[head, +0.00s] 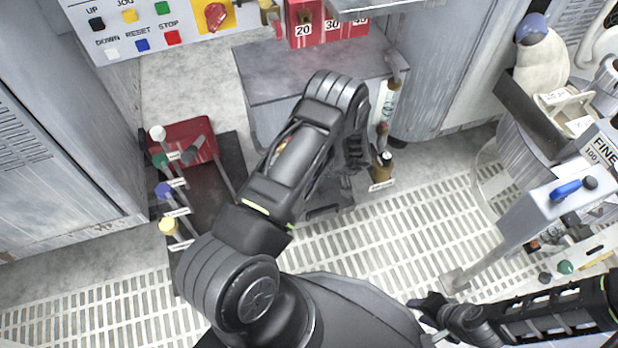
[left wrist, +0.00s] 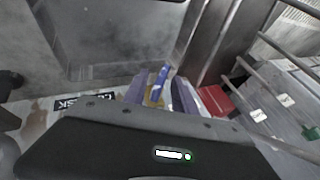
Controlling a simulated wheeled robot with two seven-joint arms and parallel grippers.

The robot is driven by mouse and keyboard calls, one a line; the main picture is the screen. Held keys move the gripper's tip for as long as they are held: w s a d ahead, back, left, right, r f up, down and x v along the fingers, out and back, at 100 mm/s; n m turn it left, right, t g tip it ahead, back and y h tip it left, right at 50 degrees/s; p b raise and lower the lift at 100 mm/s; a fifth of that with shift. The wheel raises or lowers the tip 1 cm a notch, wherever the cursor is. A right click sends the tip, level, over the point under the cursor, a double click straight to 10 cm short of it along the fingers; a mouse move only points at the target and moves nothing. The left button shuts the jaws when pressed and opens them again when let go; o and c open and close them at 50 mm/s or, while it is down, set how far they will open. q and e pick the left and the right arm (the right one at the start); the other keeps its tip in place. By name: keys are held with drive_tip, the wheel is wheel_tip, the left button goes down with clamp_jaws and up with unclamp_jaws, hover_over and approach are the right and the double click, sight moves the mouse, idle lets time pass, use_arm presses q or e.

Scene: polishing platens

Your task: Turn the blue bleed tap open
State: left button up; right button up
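The blue bleed tap shows in the left wrist view as a small upright blue handle (left wrist: 162,74) on a brass-coloured body (left wrist: 153,96). My left gripper (left wrist: 160,92) is open, with one finger on each side of the tap. Whether either finger touches it cannot be told. In the head view my left arm covers the tap and most of the left gripper. My right gripper (head: 428,312) is low at the right of centre, far from the tap, and too small and dark to read.
Levers with white, green, blue (head: 163,190) and yellow knobs stand at the left by a red block (head: 188,140). A button panel (head: 140,28) and red numbered weights (head: 305,25) are at the top. A pedestal with a blue paddle (head: 566,191) stands at the right.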

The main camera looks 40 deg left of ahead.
use_arm(q)
clamp_jaws()
idle(0.4)
